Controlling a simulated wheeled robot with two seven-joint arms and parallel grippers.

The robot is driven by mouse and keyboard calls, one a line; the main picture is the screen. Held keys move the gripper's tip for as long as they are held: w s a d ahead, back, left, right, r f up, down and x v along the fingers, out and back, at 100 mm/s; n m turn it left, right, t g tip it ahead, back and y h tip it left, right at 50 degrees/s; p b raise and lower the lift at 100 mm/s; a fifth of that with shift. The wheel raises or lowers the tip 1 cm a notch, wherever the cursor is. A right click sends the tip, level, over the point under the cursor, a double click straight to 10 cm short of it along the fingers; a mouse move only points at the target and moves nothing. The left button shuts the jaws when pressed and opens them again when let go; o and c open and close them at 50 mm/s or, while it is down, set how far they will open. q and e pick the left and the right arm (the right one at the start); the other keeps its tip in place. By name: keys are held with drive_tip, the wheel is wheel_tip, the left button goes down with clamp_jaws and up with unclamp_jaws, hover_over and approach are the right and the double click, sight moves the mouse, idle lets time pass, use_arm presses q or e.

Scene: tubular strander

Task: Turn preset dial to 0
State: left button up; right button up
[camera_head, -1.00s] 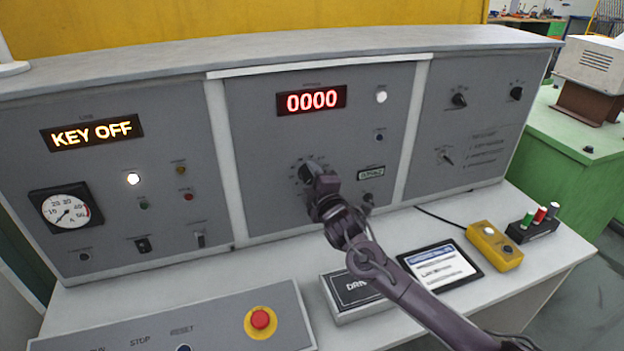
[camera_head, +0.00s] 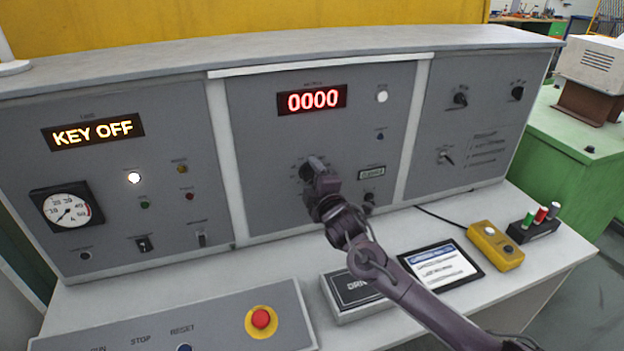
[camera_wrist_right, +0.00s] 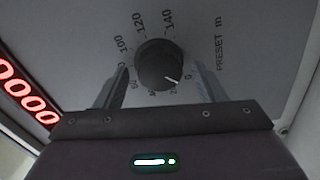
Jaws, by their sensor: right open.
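The preset dial (camera_wrist_right: 158,62) is a round black knob with a white pointer line. In the right wrist view its pointer aims to the lower right, between the 0 and 20 marks and close to the 0. In the head view the dial (camera_head: 306,168) is mostly hidden behind my right gripper (camera_head: 318,172). My right gripper (camera_wrist_right: 161,76) is open, with one finger on each side of the dial; I cannot tell whether either finger touches it. My left gripper is not in view.
The dial sits on the grey middle panel (camera_head: 255,135) below a red 0000 display (camera_head: 312,100). A small counter (camera_head: 371,172) and a black knob (camera_head: 369,198) are to its right.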

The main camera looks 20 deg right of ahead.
drive_tip(key=s+b, duration=0.2)
drive_tip(key=s, duration=0.5)
drive_tip(key=shift+s+d+r, duration=0.15)
drive_tip(key=shift+s+d, duration=0.05)
drive_tip(key=shift+s, duration=0.15)
